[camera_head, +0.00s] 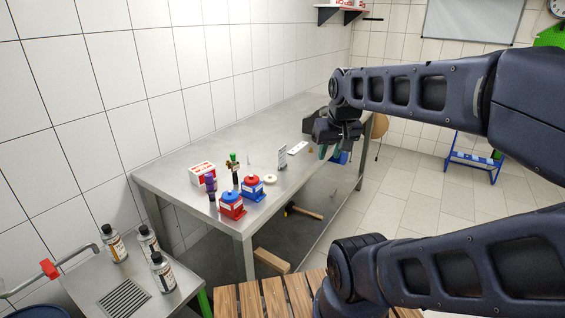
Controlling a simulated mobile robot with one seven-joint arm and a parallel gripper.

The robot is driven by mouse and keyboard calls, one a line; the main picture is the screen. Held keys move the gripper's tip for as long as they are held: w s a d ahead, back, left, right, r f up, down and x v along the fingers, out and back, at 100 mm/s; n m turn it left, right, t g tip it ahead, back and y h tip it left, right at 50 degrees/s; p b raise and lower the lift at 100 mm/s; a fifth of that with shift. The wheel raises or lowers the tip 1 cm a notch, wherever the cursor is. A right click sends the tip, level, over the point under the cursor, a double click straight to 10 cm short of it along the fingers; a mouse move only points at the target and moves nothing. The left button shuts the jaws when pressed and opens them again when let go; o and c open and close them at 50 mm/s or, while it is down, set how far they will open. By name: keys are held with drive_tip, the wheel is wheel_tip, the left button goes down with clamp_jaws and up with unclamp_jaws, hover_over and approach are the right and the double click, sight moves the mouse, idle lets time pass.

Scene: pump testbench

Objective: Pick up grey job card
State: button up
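A small grey upright piece (282,158), which may be the grey job card, stands on the steel workbench (190,188) near its front edge. A flat white plate with dark marks (297,148) lies just right of and behind it. My gripper (330,153) is over the right part of the bench, to the right of both and apart from them. Its fingers point down with a gap between them, and nothing shows between them. My arm hides part of the bench's far end.
A hammer (303,211) lies on the lower shelf.

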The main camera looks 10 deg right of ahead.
drive_tip(key=shift+w, duration=0.1)
drive_tip(key=m+g+h, duration=0.1)
drive_tip(key=m+h, duration=0.2)
drive_tip(key=m, duration=0.5)
hover_over(282, 164)
drive_tip(key=shift+w+d+f, duration=0.1)
drive_tip(key=shift+w+f, duration=0.1)
drive_tip(key=shift+f, duration=5.45)
drive_tip(key=shift+w+d+f, duration=0.1)
drive_tip(key=shift+w+f, duration=0.05)
drive_tip(key=shift+f, duration=5.45)
clamp_jaws()
